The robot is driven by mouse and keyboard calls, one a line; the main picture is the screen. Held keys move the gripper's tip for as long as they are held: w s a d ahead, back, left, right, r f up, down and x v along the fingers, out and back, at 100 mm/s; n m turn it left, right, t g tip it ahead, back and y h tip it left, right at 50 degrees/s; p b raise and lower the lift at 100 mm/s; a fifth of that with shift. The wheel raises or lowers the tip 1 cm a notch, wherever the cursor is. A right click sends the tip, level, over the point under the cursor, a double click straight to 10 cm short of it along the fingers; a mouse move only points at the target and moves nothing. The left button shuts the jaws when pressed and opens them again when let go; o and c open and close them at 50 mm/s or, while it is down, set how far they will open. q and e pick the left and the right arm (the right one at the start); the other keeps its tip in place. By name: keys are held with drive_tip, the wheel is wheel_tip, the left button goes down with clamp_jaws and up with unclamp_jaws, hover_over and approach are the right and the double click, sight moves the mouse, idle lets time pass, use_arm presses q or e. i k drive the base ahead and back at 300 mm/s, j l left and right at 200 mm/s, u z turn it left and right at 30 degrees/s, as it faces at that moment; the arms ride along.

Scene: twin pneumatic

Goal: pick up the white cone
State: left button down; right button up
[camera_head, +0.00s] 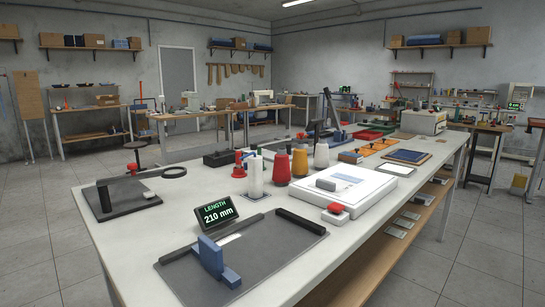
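The white cone (321,156) stands upright on the long white workbench (113,236), at the right end of a short row of cones. A yellow cone (300,162) stands close to its left, and a red cone (281,169) stands left of that one. The white cone's lower part is partly hidden behind the white box-like device in front. A separate white upright cylinder (254,178) stands further left. Neither of my grippers is in view.
A flat white device (345,187) lies in front of the cones. A grey board with a blue block (212,256) and a "210 mm" display (216,212) are nearer. Orange trays (379,146) lie behind to the right. Bare bench shows at the front right.

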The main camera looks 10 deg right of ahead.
sight(321, 159)
drive_tip(key=i+l+u, duration=0.1)
drive_tip(key=l+u, duration=0.6)
drive_tip(key=i+l+u, duration=0.1)
drive_tip(key=l+u, duration=0.2)
drive_tip(key=j, duration=0.1)
